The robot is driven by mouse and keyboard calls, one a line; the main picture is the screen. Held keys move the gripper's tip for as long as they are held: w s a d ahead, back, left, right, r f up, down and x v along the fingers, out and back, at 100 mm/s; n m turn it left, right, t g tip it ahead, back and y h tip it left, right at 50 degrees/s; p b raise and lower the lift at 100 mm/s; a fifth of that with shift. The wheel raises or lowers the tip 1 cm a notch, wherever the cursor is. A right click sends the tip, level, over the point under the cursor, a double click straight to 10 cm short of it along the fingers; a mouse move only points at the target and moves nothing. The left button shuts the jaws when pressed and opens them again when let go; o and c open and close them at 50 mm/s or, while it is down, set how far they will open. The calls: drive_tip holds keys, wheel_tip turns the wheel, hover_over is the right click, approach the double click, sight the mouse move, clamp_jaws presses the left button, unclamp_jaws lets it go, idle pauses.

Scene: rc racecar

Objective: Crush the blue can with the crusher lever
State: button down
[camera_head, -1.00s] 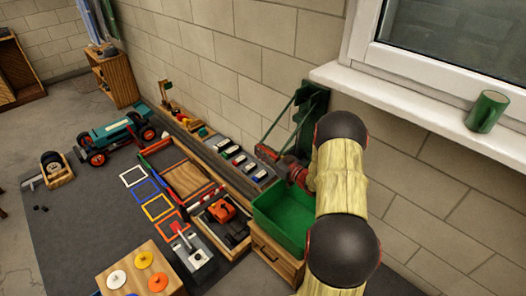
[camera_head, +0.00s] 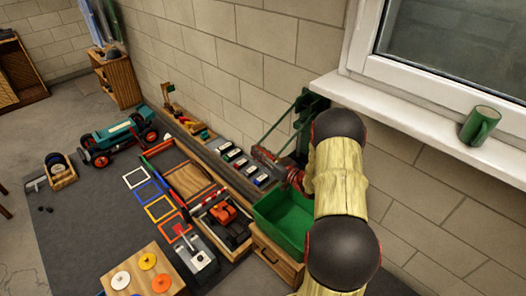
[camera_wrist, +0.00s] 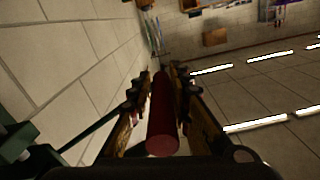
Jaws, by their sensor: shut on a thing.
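The green crusher (camera_head: 311,103) is fixed to the block wall, partly hidden behind my arm. Its thin green lever bars (camera_head: 279,122) slant down and left toward my gripper (camera_head: 262,153). In the wrist view my gripper (camera_wrist: 160,76) has its two fingers on either side of a dark red round grip (camera_wrist: 163,118), apparently the lever's handle, and is shut on it. Green crusher parts (camera_wrist: 18,139) show at that view's lower left. I cannot make out the blue can in either view; the crusher's inside is hidden.
A green bin (camera_head: 284,222) stands on a wooden cabinet (camera_head: 277,261) below the crusher. A window sill (camera_head: 430,125) with a green mug (camera_head: 479,126) juts out at right. Trays, a toy car (camera_head: 118,137) and small parts cover the floor mat at left.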

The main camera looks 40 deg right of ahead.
wheel_tip(320, 180, up, 26)
drive_tip(key=d+m+p, duration=0.1)
drive_tip(key=m+p, duration=0.9)
drive_tip(key=p, duration=1)
drive_tip(key=d+r+m+p, duration=0.3)
drive_tip(key=d+r+p, duration=0.3)
drive_tip(key=d+r, duration=0.1)
drive_tip(key=shift+w+r, duration=0.2)
drive_tip(key=shift+w, duration=0.1)
drive_tip(key=c, duration=1.7)
unclamp_jaws()
drive_tip(key=shift+d+f, duration=0.1)
drive_tip(key=s, duration=1.2)
drive_tip(key=shift+d, duration=0.4)
